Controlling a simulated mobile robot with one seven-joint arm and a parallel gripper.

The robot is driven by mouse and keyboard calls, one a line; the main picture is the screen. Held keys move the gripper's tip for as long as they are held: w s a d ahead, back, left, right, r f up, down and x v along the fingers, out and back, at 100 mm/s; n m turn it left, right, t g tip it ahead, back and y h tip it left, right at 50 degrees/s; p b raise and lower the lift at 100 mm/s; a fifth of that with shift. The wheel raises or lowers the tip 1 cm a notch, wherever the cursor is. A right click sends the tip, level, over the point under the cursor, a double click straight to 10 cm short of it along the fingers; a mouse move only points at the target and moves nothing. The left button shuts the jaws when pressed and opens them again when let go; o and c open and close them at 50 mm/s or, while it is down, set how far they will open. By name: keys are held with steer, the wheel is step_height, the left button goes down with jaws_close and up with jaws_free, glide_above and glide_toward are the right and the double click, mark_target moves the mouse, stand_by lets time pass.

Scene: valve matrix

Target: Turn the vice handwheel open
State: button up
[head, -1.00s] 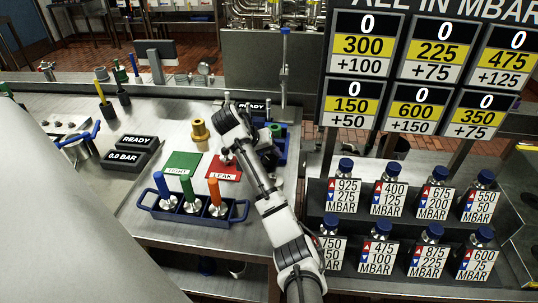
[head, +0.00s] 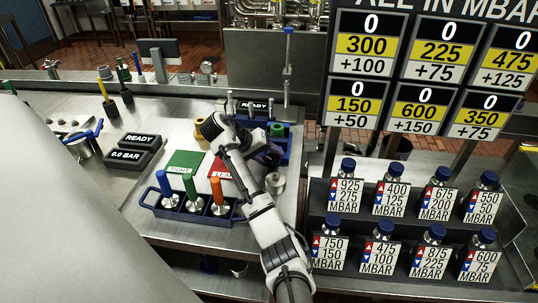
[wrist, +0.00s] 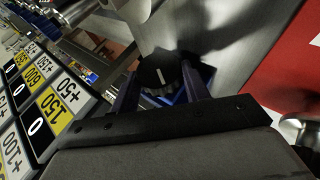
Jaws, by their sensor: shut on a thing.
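The blue vice (head: 284,150) stands at the back right of the bench in the head view, with a green ring-shaped part (head: 277,130) at it. In the wrist view a dark round handwheel (wrist: 160,70) with a white mark lies between the two fingers of my gripper (wrist: 160,88). My gripper is shut on this handwheel. In the head view my arm reaches over the bench to the vice and hides much of it. The exact finger contact is dark and hard to see.
A blue rack (head: 190,206) with blue, green and orange-handled tools stands at the front. A green card (head: 184,163) and a partly covered red card (head: 222,170) lie behind it. A silver knobbed piece (head: 276,183) stands right of my arm. Bottle shelves (head: 400,220) fill the right.

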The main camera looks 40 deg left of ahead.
mark_target(269, 152)
steer(key=o, duration=1)
steer(key=shift+s+a+r, duration=0.1)
steer(key=shift+a+r, duration=0.05)
steer(key=shift+r, duration=1.2)
step_height(269, 152, up, 17)
steer(key=b, duration=0.1)
steer(key=shift+r, duration=0.2)
